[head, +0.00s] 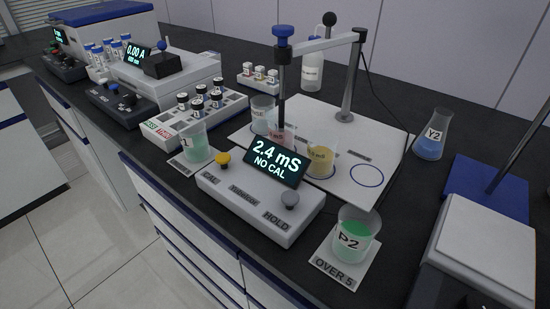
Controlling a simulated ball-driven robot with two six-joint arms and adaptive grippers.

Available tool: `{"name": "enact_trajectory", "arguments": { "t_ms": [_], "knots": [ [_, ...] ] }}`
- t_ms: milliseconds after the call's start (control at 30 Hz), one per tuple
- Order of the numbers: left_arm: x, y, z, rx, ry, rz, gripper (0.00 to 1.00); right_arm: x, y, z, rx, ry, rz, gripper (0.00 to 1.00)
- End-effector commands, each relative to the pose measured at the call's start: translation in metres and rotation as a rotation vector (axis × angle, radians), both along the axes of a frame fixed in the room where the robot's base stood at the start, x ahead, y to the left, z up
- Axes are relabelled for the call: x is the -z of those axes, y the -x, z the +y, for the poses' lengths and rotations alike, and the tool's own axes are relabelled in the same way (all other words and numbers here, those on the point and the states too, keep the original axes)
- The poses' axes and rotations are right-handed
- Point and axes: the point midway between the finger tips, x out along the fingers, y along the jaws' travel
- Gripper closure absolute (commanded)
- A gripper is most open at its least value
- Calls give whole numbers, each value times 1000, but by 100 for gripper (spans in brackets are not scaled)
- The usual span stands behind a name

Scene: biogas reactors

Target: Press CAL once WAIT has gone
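The meter (240,200) is a white box on the dark bench, with a tilted black display (275,163) that reads "2.4 mS" and "NO CAL". The word WAIT does not show on it. The yellow CAL button (222,158) is at the meter's left end, above the label "CAL". A grey HOLD button (290,199) is at its right end. A blue-topped probe (282,90) hangs from a stand arm behind the display, and its lower end is partly hidden there. Neither of my grippers is in view, and nothing touches the CAL button.
A beaker with pale green liquid (196,146) stands close left of CAL. A beaker marked P2 (357,238) stands on the "OVER 5" card at right. A yellow-filled beaker (321,162) is behind the display. A vial rack (180,125) lies farther left. The bench front edge is close.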

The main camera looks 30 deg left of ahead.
Motion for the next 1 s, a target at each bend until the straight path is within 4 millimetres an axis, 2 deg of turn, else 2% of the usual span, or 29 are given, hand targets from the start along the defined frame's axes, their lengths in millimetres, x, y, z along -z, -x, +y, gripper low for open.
{"name": "enact_trajectory", "arguments": {
  "t_ms": [33, 267, 1000],
  "knots": [
    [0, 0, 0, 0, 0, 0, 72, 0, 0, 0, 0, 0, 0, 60],
    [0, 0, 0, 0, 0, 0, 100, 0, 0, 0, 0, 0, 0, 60],
    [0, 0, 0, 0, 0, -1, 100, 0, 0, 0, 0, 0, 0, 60]
  ]
}}
